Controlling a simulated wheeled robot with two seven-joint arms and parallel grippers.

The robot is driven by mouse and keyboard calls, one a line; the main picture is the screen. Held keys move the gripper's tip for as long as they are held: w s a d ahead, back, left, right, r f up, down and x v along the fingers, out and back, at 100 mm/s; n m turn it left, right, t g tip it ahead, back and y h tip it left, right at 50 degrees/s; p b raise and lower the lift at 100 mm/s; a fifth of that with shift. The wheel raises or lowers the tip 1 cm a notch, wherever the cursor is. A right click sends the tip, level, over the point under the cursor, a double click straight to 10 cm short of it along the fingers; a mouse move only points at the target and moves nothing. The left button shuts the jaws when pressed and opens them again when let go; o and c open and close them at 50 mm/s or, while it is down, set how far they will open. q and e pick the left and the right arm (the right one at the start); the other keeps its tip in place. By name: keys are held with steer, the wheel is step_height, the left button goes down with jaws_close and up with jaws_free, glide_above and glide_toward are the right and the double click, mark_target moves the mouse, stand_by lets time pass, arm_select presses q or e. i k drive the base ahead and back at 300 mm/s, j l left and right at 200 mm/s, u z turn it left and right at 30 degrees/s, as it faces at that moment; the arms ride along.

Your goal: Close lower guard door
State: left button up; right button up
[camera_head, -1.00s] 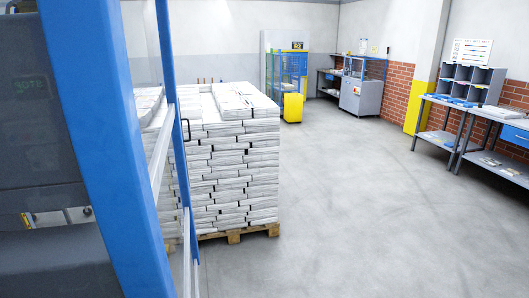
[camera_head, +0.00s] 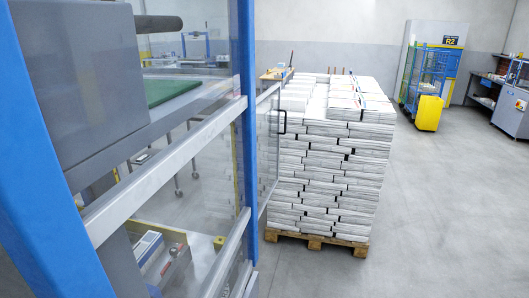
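A clear guard door (camera_head: 267,150) with a thin pale frame stands swung out from the machine, just right of the blue post (camera_head: 243,90). Its black handle (camera_head: 283,122) is on the far edge. The stacked newspapers show behind the door. I cannot tell for sure whether this is the lower guard door. The lower part of the machine's side shows behind a slanting silver rail (camera_head: 160,175). Neither of my grippers is in view.
A tall stack of newspapers (camera_head: 335,165) on a wooden pallet (camera_head: 315,240) stands close to the door. A yellow bin (camera_head: 428,112) and a blue cage (camera_head: 426,72) stand farther back. The grey floor at the right is clear.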

mark_target(278, 85)
steer(key=i+l+u, duration=0.2)
steer(key=i+l, duration=0.15)
steer(key=l, duration=0.25)
steer(key=i+l+u, duration=0.1)
steer(key=l, duration=0.25)
steer(key=i+l+u, duration=0.1)
steer(key=i+l, duration=0.15)
steer(key=l, duration=0.05)
